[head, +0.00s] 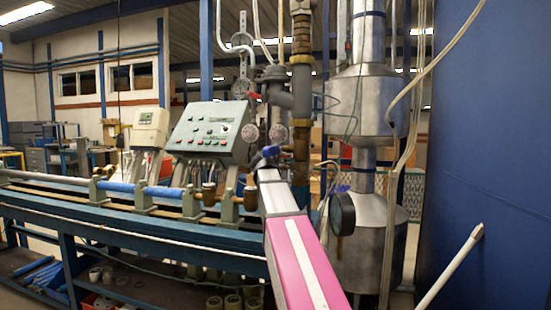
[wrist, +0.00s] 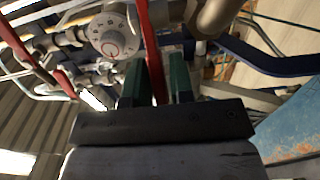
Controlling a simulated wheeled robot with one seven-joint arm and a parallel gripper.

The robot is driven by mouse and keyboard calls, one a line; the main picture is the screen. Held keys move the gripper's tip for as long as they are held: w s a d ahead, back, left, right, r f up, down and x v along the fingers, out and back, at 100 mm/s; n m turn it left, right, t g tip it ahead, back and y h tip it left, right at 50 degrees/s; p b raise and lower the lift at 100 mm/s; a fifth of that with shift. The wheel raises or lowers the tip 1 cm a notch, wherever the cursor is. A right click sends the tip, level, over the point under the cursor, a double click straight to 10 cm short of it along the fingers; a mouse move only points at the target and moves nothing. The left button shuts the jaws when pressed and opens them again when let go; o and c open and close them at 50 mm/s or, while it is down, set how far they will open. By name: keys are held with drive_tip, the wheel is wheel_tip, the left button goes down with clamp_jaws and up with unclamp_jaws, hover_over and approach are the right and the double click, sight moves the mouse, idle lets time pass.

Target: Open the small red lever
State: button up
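In the wrist view a long red bar (wrist: 147,40), which looks like a lever, runs down from the top edge into the gap between my gripper's two dark green fingers (wrist: 157,82). The fingers stand apart on either side of it, with a narrow gap showing at the right finger. A second red bar (wrist: 35,55) slants at the upper left, apart from the fingers. I cannot tell which is the small lever. In the head view a small red piece (head: 254,96) shows beside the grey valve; my gripper is too small and hidden to make out there.
A round white dial (wrist: 114,35) and pipes are close to my fingers. In the head view the grey control box (head: 213,131) stands on the blue bench (head: 180,258), left of my arm. A metal tank (head: 367,240) and a blue panel (head: 490,150) are at the right.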

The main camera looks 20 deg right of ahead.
drive_tip(key=shift+o, duration=0.9)
